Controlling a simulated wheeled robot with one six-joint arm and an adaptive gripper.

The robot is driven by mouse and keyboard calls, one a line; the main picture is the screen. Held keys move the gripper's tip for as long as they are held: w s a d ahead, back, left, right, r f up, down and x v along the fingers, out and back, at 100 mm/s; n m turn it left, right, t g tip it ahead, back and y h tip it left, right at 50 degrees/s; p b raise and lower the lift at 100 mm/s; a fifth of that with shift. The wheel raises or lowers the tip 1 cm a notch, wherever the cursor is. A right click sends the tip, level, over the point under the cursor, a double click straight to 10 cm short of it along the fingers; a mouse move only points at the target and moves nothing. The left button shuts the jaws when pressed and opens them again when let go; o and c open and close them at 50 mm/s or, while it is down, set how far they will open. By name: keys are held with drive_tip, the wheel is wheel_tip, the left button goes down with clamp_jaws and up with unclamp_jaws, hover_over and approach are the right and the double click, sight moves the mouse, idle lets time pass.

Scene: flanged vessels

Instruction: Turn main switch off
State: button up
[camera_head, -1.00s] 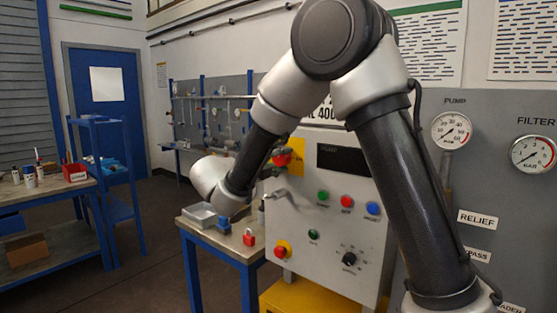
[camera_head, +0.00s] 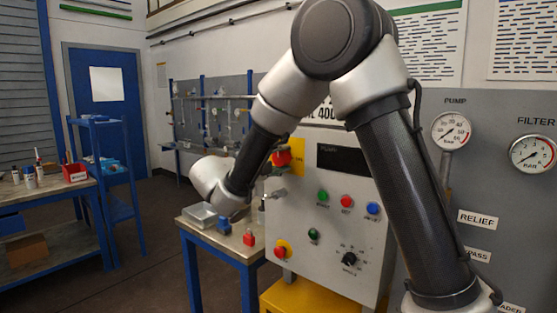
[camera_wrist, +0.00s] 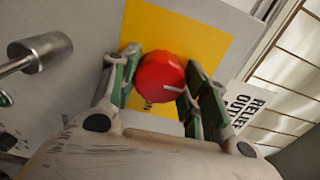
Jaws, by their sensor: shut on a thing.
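The main switch is a red round knob (camera_wrist: 160,76) with a white pointer line, on a yellow plate (camera_wrist: 212,38). In the wrist view my gripper (camera_wrist: 159,72) is shut on the knob, one green-and-grey finger on each side. The pointer line runs roughly sideways, toward the right finger. In the head view the red knob (camera_head: 281,158) shows beside my arm at the upper left of the grey control box (camera_head: 330,266). My arm hides most of the gripper there.
A metal handle (camera_wrist: 40,53) sticks out left of the knob. The box also carries green, red and blue buttons, a red stop button (camera_head: 282,249) and a black selector (camera_head: 349,259). A bench (camera_head: 212,236) with a red padlock (camera_head: 249,238) stands to the left.

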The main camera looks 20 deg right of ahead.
drive_tip(key=o, duration=1)
drive_tip(key=v, duration=1.2)
